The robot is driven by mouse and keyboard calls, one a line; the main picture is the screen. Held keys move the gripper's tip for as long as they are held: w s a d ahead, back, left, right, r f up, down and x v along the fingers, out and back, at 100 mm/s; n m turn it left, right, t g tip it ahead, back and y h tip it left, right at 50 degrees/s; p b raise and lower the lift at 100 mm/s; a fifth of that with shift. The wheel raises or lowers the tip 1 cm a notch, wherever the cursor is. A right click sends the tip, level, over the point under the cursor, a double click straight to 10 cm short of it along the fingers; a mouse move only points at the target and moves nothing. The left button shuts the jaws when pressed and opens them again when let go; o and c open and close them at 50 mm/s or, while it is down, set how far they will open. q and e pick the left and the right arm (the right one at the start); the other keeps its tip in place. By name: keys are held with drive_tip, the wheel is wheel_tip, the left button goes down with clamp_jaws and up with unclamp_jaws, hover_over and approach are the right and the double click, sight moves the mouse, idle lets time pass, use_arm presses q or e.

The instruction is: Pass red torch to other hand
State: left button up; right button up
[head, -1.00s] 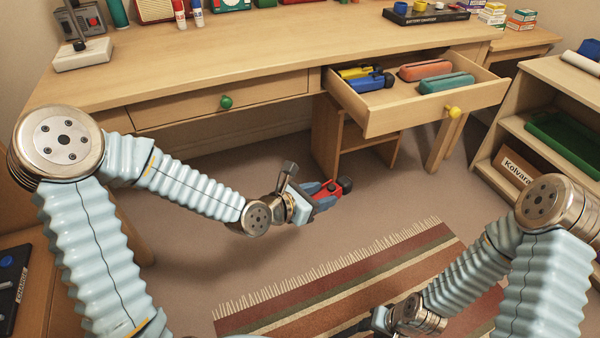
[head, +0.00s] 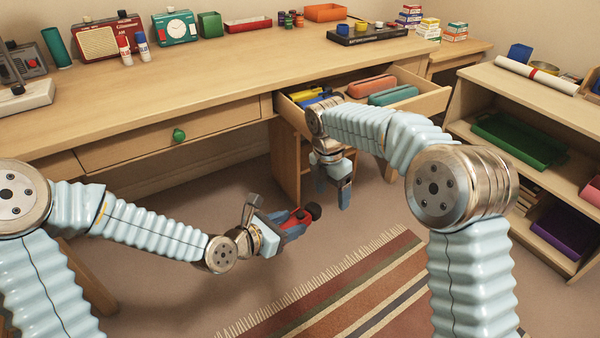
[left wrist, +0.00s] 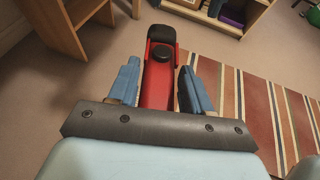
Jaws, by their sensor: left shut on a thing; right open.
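The red torch (head: 297,219) is red with a black end and is held in my left gripper (head: 284,228), above the floor in front of the desk. In the left wrist view the torch (left wrist: 157,85) lies between the two blue fingers of the left gripper (left wrist: 157,88), its black end pointing away. My right gripper (head: 333,186) is open and empty, fingers pointing down, in front of the open drawer. It is up and to the right of the torch, apart from it. The torch's near end is hidden by the left gripper.
The open drawer (head: 432,101) holds pencil cases and a yellow and a blue torch, partly hidden by my right arm. A shelf unit (head: 545,115) stands at the right. A striped rug (head: 350,290) lies on the floor below. The space between the grippers is clear.

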wheel_tip(320, 180, up, 8)
drive_tip(key=n+y, duration=0.1)
drive_tip(key=n, duration=0.1)
hover_over(300, 211)
drive_tip(key=f, duration=1.1)
drive_tip(key=shift+w+f, duration=0.4)
